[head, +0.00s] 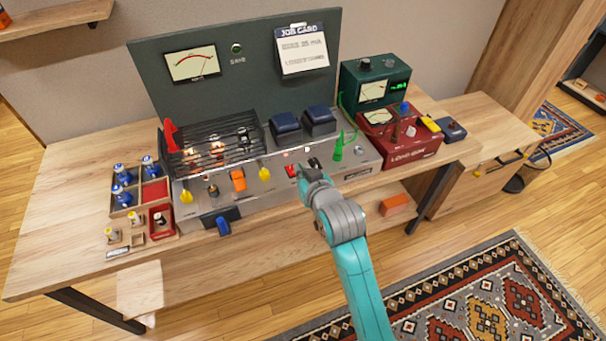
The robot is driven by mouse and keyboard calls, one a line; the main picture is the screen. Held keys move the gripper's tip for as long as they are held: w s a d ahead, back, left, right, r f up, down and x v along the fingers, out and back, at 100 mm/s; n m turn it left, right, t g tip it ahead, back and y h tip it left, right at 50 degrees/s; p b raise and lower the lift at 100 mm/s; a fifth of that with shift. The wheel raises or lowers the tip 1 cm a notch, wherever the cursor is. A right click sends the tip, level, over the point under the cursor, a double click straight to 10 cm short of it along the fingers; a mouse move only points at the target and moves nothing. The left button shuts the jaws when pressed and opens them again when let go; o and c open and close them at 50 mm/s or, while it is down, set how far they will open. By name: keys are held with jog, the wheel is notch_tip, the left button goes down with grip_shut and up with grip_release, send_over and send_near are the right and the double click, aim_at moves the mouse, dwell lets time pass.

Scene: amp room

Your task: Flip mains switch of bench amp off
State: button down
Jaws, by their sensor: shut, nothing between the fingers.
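The bench amp (262,197) is a grey metal chassis on the wooden bench, with glowing parts under a black cage (240,135) and two dark blue blocks on top. A small red part (291,171), which looks like the mains switch, is on its front right area. Its on or off position is too small to tell. My gripper (311,163) is shut and empty just right of the red part, close over the chassis. I cannot tell whether it touches anything. My gripper and wrist hide part of the chassis front there.
Yellow, orange and green clips stand along the chassis. A green meter box (375,88) and a red meter box (400,140) stand to the right. A wooden tray (130,208) with blue-and-white tubes is at left. A job card (301,52) hangs behind.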

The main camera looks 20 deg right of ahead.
send_over(295, 179)
jog(key=shift+w+f, duration=0.2)
jog(key=shift+f, duration=0.4)
jog(key=shift+w+f, duration=0.15)
jog(key=shift+f, duration=0.4)
jog(key=shift+s+f, duration=0.25)
jog(key=shift+f, duration=1.75)
jog(key=shift+s, duration=0.1)
jog(key=shift+f, duration=0.3)
jog(key=shift+r, duration=0.15)
jog(key=shift+r, duration=0.65)
